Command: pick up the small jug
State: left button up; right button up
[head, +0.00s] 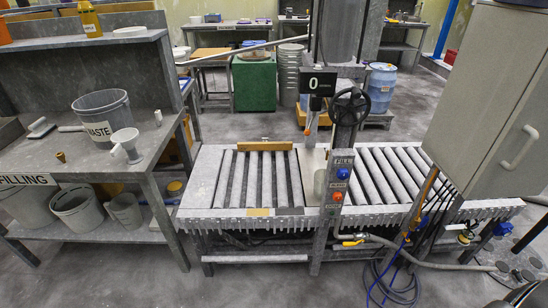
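No thing in the head view shows clearly as a small jug. A small white vessel (124,141) with a wide top and a narrower part below stands near the right edge of the left bench; it may be a funnel or a jug. A grey container (126,213) stands on the bench's lower shelf, at the right end of a row of pails; I cannot tell whether it has a handle. Neither of my grippers is in view.
A grey waste bin (104,118), a white scoop (40,128) and a small brown bung (61,157) are on the bench (85,165). Beside it are a roller conveyor (238,213), a filling post with a handwheel (350,108), and a grey cabinet (490,95). Open floor lies behind.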

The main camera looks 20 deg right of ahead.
aim_at(320, 174)
jog(key=u, duration=1.45)
jog(key=i, duration=0.65)
jog(key=z, duration=2.05)
